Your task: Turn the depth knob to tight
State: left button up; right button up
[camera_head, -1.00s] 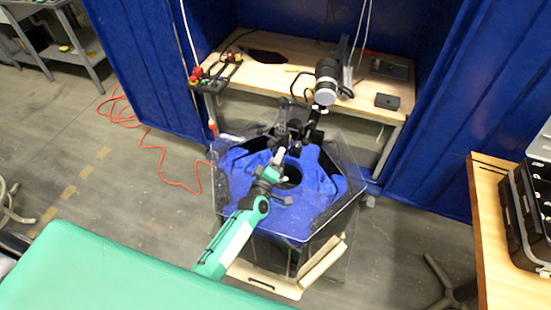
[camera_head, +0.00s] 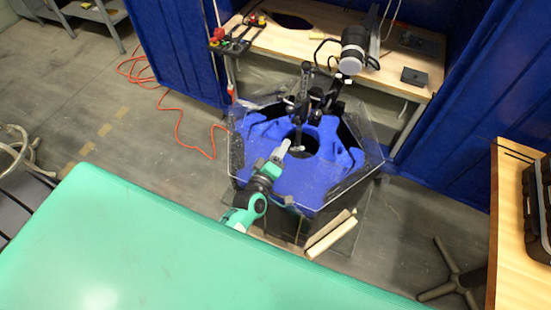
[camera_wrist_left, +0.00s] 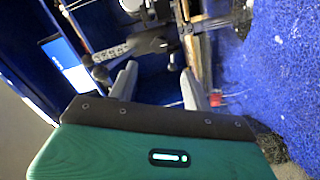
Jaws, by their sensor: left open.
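The blue-lined tank (camera_head: 275,178) with clear walls stands in front of me, with a dark round hole in its floor. A black upright mechanism (camera_head: 303,95) and a black arm beside it (camera_head: 333,97) rise at its far side. I cannot tell which part is the depth knob. In the left wrist view, a black mechanism with rounded knob-like parts (camera_wrist_left: 135,47) lies beyond the fingers. My left gripper (camera_head: 284,147) is over the tank near the hole; its pale fingers also show apart in the left wrist view (camera_wrist_left: 157,82), with nothing held between them. The right gripper is out of view.
A wooden bench (camera_head: 300,42) behind the tank carries a cylindrical device (camera_head: 353,52), a dark box (camera_head: 414,77) and a control panel with red buttons (camera_head: 230,44). Blue curtains flank it. An orange cable (camera_head: 180,118) lies on the floor. A wooden table (camera_head: 508,225) stands right.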

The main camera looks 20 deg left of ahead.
pick_arm(q)
jog(key=shift+s+a, duration=0.1)
jog(key=shift+s, duration=1.35)
